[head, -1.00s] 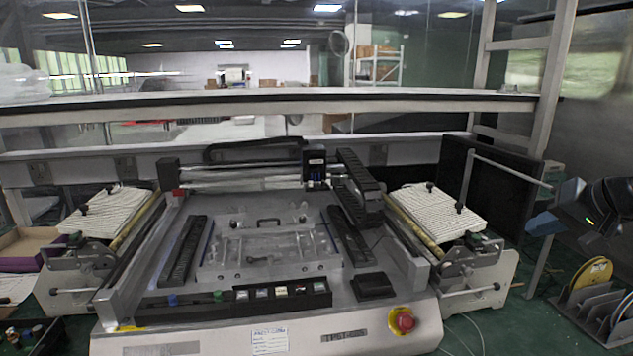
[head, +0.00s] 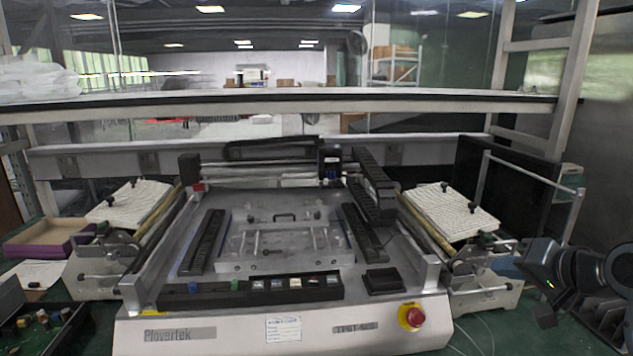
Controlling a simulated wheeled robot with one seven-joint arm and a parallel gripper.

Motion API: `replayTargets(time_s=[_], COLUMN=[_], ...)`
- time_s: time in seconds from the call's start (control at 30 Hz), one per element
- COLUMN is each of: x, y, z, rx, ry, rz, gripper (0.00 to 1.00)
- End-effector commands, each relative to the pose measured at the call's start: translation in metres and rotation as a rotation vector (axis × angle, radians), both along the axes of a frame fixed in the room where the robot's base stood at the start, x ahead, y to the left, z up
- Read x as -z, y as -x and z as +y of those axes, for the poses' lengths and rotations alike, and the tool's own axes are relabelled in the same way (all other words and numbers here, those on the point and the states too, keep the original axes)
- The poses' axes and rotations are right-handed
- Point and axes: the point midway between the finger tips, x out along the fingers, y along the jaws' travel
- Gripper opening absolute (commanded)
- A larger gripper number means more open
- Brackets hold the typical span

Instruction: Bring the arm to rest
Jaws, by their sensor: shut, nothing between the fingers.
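My gripper (head: 508,267) is at the right side of the head view, low, in front of the right end of the machine. It is dark with a blue part at its left end, and it is shut with nothing held. The rest of my dark arm runs from it to the right edge of the picture. The exact fingertips are hard to make out against the machine's side bracket.
A large bench machine (head: 385,334) with a red stop button (head: 411,317) fills the middle. A purple-edged tray (head: 40,240) and a dark box of small parts (head: 40,332) lie at left. Dark slotted racks (head: 606,312) stand beneath my arm at right.

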Motion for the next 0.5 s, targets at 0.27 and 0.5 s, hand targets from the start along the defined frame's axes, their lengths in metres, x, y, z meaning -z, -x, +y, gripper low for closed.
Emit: replayTargets(time_s=[0.27, 0.5], x=[0.066, 0.110], y=[0.037, 0.097], z=[0.082, 0.133], rx=[0.030, 0.080], ry=[-0.042, -0.009], rz=[-0.115, -0.177], gripper=[0.00, 0.00])
